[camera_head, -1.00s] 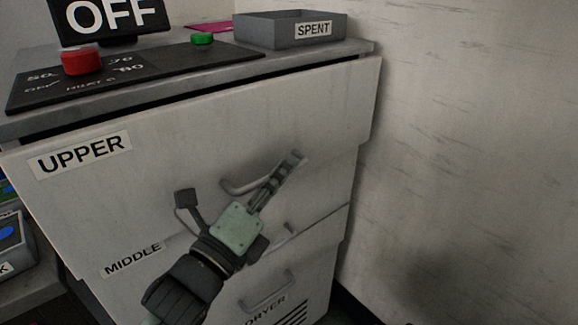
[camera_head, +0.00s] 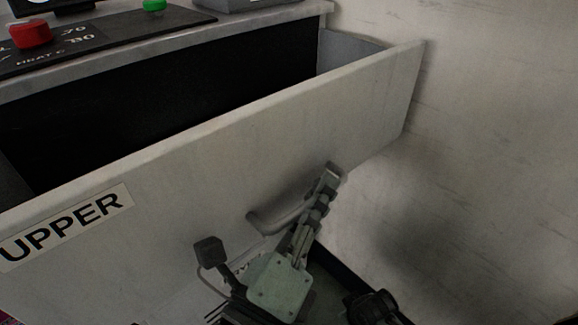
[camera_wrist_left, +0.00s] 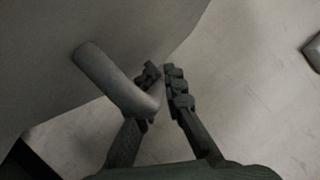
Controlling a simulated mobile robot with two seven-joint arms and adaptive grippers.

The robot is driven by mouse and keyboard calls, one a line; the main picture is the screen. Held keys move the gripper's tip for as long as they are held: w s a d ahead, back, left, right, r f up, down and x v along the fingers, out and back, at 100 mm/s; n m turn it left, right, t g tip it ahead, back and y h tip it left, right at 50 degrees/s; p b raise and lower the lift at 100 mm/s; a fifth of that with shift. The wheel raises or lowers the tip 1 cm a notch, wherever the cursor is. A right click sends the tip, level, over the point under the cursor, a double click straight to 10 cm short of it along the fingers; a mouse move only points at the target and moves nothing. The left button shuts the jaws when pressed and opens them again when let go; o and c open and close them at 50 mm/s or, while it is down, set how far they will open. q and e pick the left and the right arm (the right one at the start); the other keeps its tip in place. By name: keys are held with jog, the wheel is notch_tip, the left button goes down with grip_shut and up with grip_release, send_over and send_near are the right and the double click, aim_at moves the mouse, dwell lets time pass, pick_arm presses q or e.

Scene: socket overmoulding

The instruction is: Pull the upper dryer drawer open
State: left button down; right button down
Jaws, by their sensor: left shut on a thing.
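The upper dryer drawer (camera_head: 210,170), a pale front labelled "UPPER", stands well out from the dryer cabinet in the head view. A dark opening shows behind its front. Its grey bar handle (camera_head: 263,223) is on the front face. My left gripper (camera_head: 328,180) is shut on the handle near its right end. In the left wrist view the handle (camera_wrist_left: 103,74) runs from the drawer front (camera_wrist_left: 45,60) to between the fingers of my left gripper (camera_wrist_left: 161,82). The fingers partly hide the handle's far end. My right gripper is not clearly visible.
The cabinet top (camera_head: 270,22) carries a red button (camera_head: 30,35), a green button (camera_head: 154,5) and part of a grey tray (camera_head: 245,4). A pale wall (camera_head: 490,130) stands close to the right. Dark machinery (camera_head: 375,308) shows at the bottom edge.

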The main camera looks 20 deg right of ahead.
pick_arm(q)
jog(key=shift+s+d, duration=0.35)
jog(key=shift+s, duration=0.6)
jog(key=shift+s+d, duration=0.3)
jog(key=shift+s, duration=0.6)
pick_arm(e)
jog(key=shift+d, duration=0.25)
pick_arm(q)
jog(key=c, duration=1.9)
grip_release()
jog(key=shift+r, duration=0.1)
pick_arm(e)
jog(key=shift+w+d, duration=0.1)
jog(key=shift+w, duration=0.05)
